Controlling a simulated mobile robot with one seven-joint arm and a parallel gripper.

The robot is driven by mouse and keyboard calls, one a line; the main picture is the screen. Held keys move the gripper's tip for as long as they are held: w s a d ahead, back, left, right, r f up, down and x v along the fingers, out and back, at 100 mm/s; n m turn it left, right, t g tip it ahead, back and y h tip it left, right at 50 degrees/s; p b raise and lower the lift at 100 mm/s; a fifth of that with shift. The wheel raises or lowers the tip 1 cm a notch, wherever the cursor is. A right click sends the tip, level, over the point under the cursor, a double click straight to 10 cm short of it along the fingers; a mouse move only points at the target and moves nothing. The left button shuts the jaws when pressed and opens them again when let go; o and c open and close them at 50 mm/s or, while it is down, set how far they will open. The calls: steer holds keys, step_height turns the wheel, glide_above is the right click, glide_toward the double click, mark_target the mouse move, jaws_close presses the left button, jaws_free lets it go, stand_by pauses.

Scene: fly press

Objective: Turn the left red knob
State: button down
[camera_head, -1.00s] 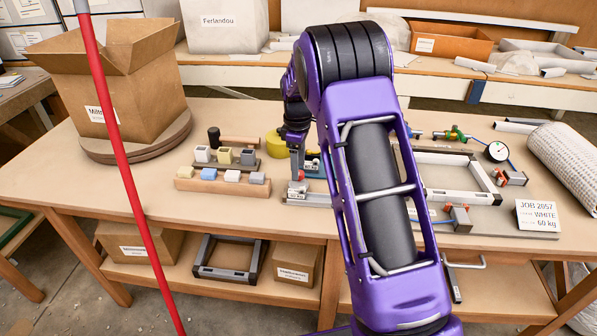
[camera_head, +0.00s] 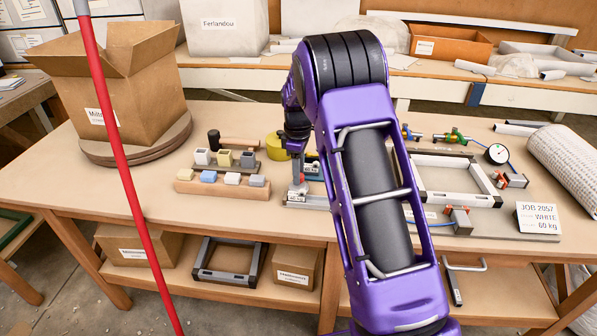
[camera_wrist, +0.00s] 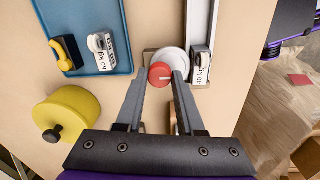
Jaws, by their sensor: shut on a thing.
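The red knob (camera_wrist: 160,76) shows in the wrist view in front of a pale round disc (camera_wrist: 173,60) at the end of a metal rail. A light line marks the knob's face. My gripper (camera_wrist: 160,80) is shut on this knob, one finger on each side. In the head view my gripper (camera_head: 298,168) reaches down to the front middle of the table, with the red knob (camera_head: 302,180) just visible at its tips. My arm hides part of the fixture to the right. I cannot make out a second red knob in the wrist view.
A block with a "60 kg" label (camera_wrist: 201,70) stands close right of the knob. A blue tray (camera_wrist: 120,25) and a yellow round pot (camera_wrist: 70,112) lie to the left. A frame (camera_head: 490,185) and gauge (camera_head: 497,152) are right of my arm. A red pole (camera_head: 130,190) crosses the left.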

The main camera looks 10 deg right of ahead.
steer(key=shift+m, duration=0.4)
steer(key=m+p, duration=0.1)
steer(key=m, duration=0.1)
steer(key=shift+r+m+p, duration=0.15)
steer(key=shift+m+p, duration=0.25)
steer(key=m+p, duration=0.1)
steer(key=m, duration=0.4)
steer(key=shift+w+p, duration=0.1)
steer(key=shift+p, duration=0.2)
steer(key=m+p, duration=0.1)
steer(key=m, duration=0.8)
steer(key=shift+g+p, duration=0.3)
steer(key=shift+p, duration=0.1)
steer(key=shift+m, duration=0.3)
steer(key=c, duration=0.5)
jaws_free()
